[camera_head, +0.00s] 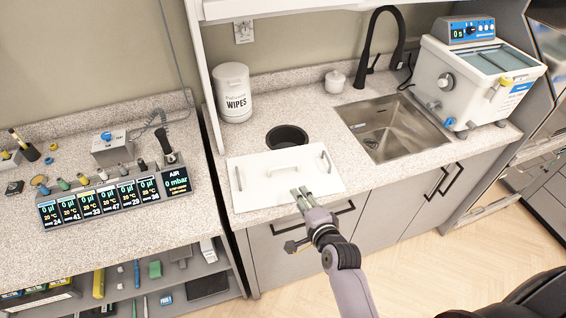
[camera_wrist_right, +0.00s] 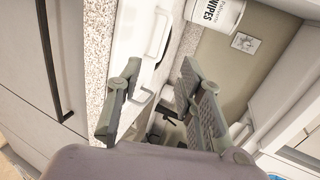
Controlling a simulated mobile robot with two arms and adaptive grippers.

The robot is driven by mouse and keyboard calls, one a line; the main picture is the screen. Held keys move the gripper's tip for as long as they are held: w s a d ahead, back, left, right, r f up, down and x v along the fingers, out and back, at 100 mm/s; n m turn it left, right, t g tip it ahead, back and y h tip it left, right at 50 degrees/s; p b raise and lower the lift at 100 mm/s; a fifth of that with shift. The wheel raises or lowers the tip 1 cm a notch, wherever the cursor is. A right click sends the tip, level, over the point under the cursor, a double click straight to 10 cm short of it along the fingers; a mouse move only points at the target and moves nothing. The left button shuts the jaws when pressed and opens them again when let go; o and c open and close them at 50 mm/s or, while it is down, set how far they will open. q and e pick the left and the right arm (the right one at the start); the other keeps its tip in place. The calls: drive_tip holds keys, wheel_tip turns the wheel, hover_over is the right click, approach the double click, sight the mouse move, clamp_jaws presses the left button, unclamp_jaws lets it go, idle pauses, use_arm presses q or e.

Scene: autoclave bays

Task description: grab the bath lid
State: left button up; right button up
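The bath lid (camera_head: 253,184) is a flat white panel lying on the speckled counter, left of the sink, with a raised white handle in its middle and a grip at each side. In the right wrist view the lid (camera_wrist_right: 128,30) shows beyond my fingers, with its white handle. My right gripper (camera_head: 304,192) is over the lid's front edge, right of the middle handle. In the wrist view its two fingers (camera_wrist_right: 160,105) are apart with nothing held between them. My left gripper is not in view.
A white water bath (camera_head: 446,82) stands right of the sink (camera_head: 396,132). A dark round opening (camera_head: 287,137) and a wipes tub (camera_head: 233,92) are behind the lid. A pipette control station (camera_head: 112,197) is on the left counter. Cabinet handles (camera_head: 292,225) stick out below.

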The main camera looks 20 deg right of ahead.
sight(286, 179)
drive_tip(key=x, duration=0.4)
drive_tip(key=r+x, duration=0.1)
drive_tip(key=x, duration=0.2)
drive_tip(key=shift+w+d+b, duration=0.15)
drive_tip(key=shift+d+b, duration=0.05)
drive_tip(key=shift+b, duration=0.1)
drive_tip(key=b+x, duration=0.3)
drive_tip(key=x, duration=0.1)
drive_tip(key=shift+f+b, duration=0.25)
drive_tip(key=shift+b, duration=0.1)
drive_tip(key=shift+w+a, duration=0.1)
drive_tip(key=shift+w, duration=0.15)
drive_tip(key=b+x, duration=0.2)
drive_tip(key=d+b+x, duration=0.1)
drive_tip(key=b+x, duration=0.1)
drive_tip(key=b, duration=0.1)
drive_tip(key=shift+w+f, duration=0.2)
drive_tip(key=shift+w+b, duration=0.45)
drive_tip(key=shift+b, duration=0.05)
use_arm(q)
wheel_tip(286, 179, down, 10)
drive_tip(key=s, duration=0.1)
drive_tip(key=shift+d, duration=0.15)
use_arm(e)
drive_tip(key=shift+r, duration=0.1)
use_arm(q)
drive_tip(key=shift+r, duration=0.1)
use_arm(e)
drive_tip(key=shift+s, duration=0.1)
clamp_jaws()
